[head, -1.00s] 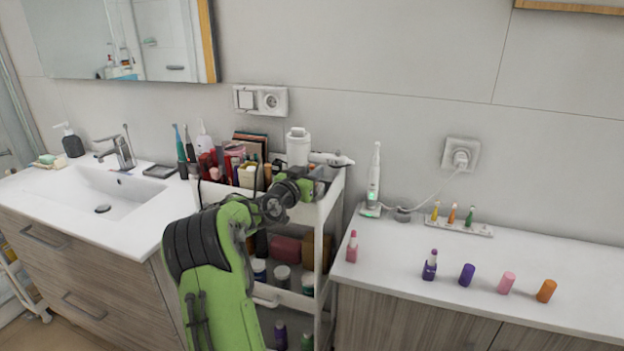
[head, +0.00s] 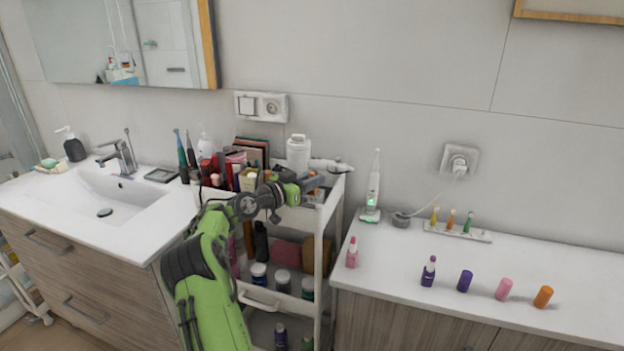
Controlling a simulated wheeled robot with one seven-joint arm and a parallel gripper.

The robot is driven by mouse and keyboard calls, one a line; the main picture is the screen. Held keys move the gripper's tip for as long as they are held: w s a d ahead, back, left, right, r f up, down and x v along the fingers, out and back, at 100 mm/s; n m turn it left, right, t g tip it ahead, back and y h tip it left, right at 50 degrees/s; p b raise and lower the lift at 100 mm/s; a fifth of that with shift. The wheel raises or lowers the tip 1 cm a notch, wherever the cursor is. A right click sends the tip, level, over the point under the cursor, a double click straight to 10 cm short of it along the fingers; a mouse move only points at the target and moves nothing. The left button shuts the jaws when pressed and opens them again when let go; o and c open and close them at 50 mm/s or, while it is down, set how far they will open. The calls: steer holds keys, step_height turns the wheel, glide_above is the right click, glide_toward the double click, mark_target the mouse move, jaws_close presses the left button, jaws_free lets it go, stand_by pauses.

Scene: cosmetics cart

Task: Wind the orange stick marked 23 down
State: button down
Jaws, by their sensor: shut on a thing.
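My gripper (head: 314,184) is above the right end of the white cart's (head: 337,200) top. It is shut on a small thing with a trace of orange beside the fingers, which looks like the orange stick. The stick is mostly hidden, and neither its number nor how far it is wound out can be read. A loose orange cap (head: 543,297) stands at the right on the white counter (head: 400,295), with no orange stick beside it.
A pink lipstick (head: 352,253) and a purple lipstick (head: 429,271) stand uncapped on the counter. A purple cap (head: 464,281) and a pink cap (head: 503,289) stand nearby.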

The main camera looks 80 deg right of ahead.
steer(key=c, duration=1.1)
jaws_free()
steer(key=v, duration=1.5)
steer(key=shift+w+a, duration=0.25)
steer(key=shift+a, duration=0.1)
